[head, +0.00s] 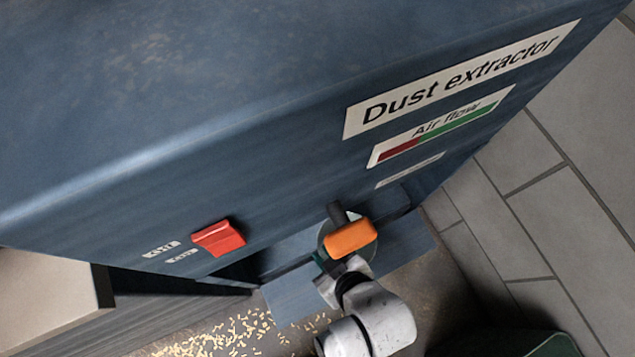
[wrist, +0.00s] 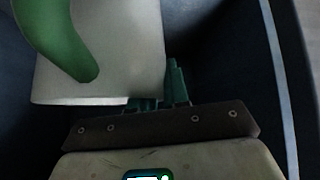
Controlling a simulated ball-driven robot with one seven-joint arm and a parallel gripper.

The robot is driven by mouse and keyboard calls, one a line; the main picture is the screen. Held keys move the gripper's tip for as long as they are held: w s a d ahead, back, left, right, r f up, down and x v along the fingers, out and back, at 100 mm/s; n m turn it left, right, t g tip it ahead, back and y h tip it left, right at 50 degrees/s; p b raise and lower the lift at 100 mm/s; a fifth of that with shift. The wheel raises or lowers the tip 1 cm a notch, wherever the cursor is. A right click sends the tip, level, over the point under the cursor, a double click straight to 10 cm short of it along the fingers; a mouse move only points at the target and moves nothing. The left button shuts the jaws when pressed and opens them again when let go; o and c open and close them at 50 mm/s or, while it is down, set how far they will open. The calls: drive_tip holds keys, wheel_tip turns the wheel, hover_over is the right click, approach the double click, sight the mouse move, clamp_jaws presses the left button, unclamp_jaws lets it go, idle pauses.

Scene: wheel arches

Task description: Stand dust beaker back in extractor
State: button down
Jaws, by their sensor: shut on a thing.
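The dust extractor (head: 180,190) is a large blue cabinet with a dark opening low on its front. The dust beaker (wrist: 110,50) is a pale, smooth-walled vessel filling the upper left of the wrist view, with a green curved piece (wrist: 62,40) in front of it. My gripper (wrist: 174,85) has teal fingers at the beaker's lower right edge and is shut on the beaker. In the head view my arm reaches to the opening, and a rounded orange part hides most of the gripper and beaker. Whether the beaker stands on the extractor's floor cannot be told.
A blue flap (head: 292,296) lies out below the opening. Dark side walls are close around the gripper in the wrist view. A red switch (head: 218,238) is left of the opening. Pale chips (head: 235,338) litter the floor. Grey tiles (head: 535,220) at right are clear.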

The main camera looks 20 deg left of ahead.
drive_tip(key=shift+s+a+f+n, duration=0.3)
drive_tip(key=shift+a+f+n, duration=0.1)
drive_tip(key=shift+f, duration=0.15)
drive_tip(key=w+a+f+b, duration=0.1)
drive_tip(key=w+a+b, duration=0.2)
drive_tip(key=a, duration=0.5)
drive_tip(key=w+a+f+b, duration=0.2)
drive_tip(key=w+a+b, duration=0.1)
drive_tip(key=w+a, duration=0.2)
drive_tip(key=a, duration=0.2)
drive_tip(key=shift+w+a+f+b, duration=0.25)
drive_tip(key=shift+w+a+b, duration=0.1)
drive_tip(key=c, duration=1.1)
unclamp_jaws()
drive_tip(key=shift+f, duration=0.1)
